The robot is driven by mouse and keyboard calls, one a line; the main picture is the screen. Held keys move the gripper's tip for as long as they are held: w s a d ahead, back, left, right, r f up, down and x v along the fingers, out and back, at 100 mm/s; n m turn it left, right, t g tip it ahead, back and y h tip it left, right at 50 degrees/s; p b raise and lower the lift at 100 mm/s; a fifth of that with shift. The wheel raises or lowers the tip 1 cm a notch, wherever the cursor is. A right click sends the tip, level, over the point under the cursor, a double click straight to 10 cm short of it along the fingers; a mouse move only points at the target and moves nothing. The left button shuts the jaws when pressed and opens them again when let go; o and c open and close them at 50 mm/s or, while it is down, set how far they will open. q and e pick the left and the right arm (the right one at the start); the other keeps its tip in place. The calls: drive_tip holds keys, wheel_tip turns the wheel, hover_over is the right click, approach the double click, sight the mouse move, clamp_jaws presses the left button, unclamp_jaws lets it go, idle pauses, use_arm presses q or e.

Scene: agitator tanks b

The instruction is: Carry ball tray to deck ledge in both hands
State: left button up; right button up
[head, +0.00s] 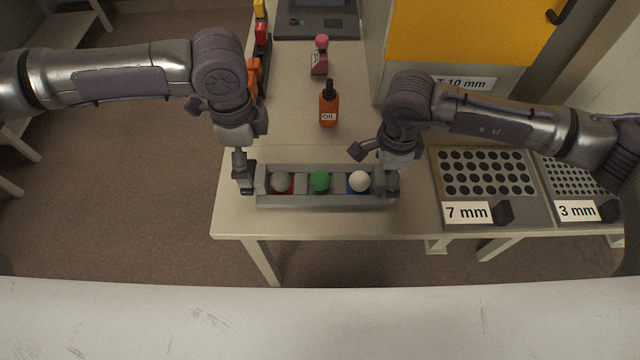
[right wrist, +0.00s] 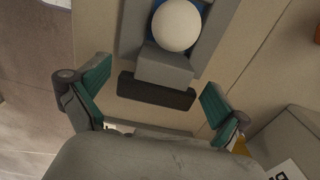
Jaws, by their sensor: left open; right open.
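The grey ball tray (head: 325,202) lies on the pale table near its front edge. It holds a grey ball (head: 281,182) over red, a green ball (head: 320,181), and a white ball (head: 359,181) over blue. My left gripper (head: 244,184) is open at the tray's left end; its contact there is unclear. My right gripper (head: 388,184) is open at the right end. In the right wrist view, a dark handle bar (right wrist: 155,92) on the tray's end lies between the spread fingers, apart from both. A pale ledge (head: 320,320) crosses the foreground; I cannot tell whether it is the deck ledge.
An orange oil bottle (head: 328,107) and a pink-topped item (head: 320,56) stand behind the tray. Perforated plates marked 7 mm (head: 487,173) and 3 mm (head: 578,177) are at right. Red and orange bins (head: 261,40) line the table's left edge. A floor gap separates table and foreground ledge.

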drive_tip(key=shift+r, duration=0.1)
use_arm(q)
wheel_tip(320, 180, up, 6)
drive_tip(key=shift+f, duration=0.2)
use_arm(e)
wheel_tip(320, 180, up, 12)
idle(0.4)
use_arm(q)
wheel_tip(320, 180, up, 7)
drive_tip(key=p, duration=0.9)
use_arm(e)
wheel_tip(320, 180, up, 9)
use_arm(q)
drive_tip(key=shift+r, duration=0.1)
use_arm(e)
drive_tip(key=shift+r, duration=0.1)
